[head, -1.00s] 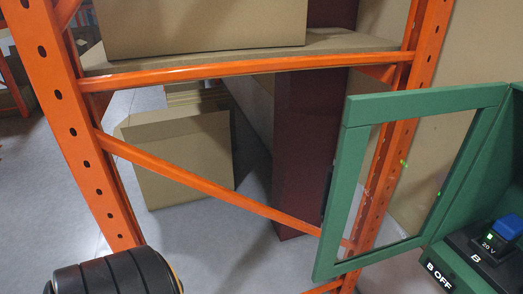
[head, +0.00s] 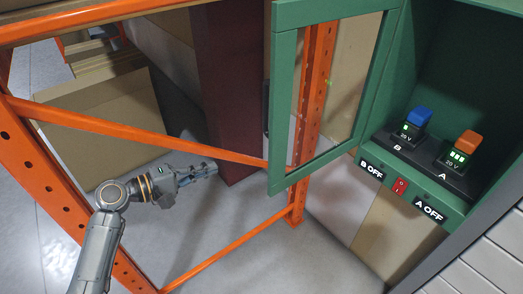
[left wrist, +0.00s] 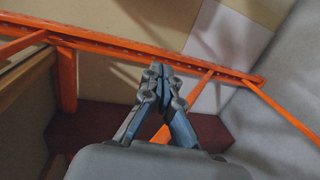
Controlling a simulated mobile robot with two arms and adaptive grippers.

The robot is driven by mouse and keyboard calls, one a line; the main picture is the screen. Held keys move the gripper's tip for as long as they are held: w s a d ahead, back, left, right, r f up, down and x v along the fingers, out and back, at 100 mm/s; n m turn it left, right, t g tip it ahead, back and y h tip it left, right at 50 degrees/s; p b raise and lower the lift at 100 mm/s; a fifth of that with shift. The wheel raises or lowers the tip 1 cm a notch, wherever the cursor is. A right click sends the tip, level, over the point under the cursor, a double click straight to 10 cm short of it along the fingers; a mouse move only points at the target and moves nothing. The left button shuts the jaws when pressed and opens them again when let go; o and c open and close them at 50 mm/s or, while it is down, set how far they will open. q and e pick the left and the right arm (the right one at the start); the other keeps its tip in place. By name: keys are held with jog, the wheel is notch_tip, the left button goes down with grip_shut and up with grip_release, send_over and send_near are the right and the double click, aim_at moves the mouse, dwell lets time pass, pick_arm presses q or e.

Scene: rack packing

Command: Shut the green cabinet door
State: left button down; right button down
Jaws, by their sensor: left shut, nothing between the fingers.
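The green cabinet (head: 466,50) stands at the right in the head view. Its green door (head: 282,105), a frame around a clear pane, stands open and swung out to the left. A dark handle shows at the door's left edge. My left gripper (head: 213,168) is shut and empty, to the left of the door's lower left corner and apart from it in the picture. In the left wrist view the closed fingers (left wrist: 160,82) point toward orange rack beams, and the door does not show there. My right gripper is not in view.
An orange rack (head: 130,130) with diagonal beams stands close around my left arm. A dark red panel (head: 228,90) and cardboard boxes (head: 95,115) lie behind it. Inside the cabinet are a blue-topped battery (head: 416,122) and an orange-topped one (head: 465,147), above a red switch (head: 400,186).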

pick_arm(q)
jog(key=s+d+r+m+g+h, duration=0.25)
jog(key=s+r, duration=0.25)
jog(key=r, duration=0.6)
jog(key=d+p, duration=0.4)
jog(key=d, duration=0.7)
jog(key=shift+w+d+h, duration=0.15)
jog(key=shift+w+h, duration=0.05)
jog(key=shift+h, duration=0.25)
